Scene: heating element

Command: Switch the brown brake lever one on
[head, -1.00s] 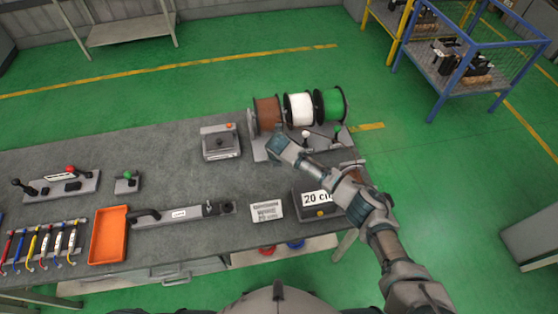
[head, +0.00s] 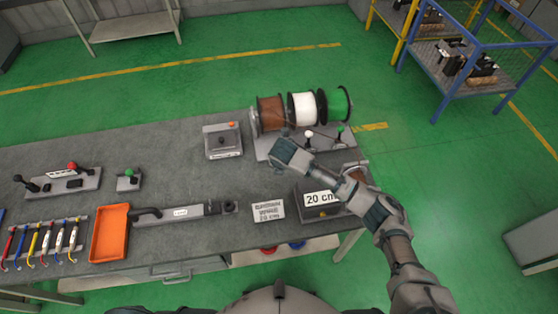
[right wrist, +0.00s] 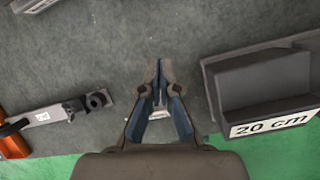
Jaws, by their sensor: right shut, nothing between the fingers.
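Three wire spools stand at the back right of the bench: brown (head: 271,113), white (head: 302,107) and green (head: 336,103). A base plate (head: 328,146) in front of them carries small levers. The white-knobbed lever (head: 308,136) and the green-knobbed lever (head: 340,130) show. The brown spool's lever is not clearly seen; my right gripper and forearm cover that part of the plate. My right gripper (head: 280,150) is at the plate's front left. In the right wrist view the right gripper (right wrist: 159,65) is shut and empty above bare bench top. My left gripper is not in view.
A "20 cm" block (head: 318,202) and a small sign (head: 268,210) lie near the bench's front right. A grey box with an orange button (head: 222,141) stands left of the spools. An orange tray (head: 110,233) is at the left. The bench middle (head: 170,170) is clear.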

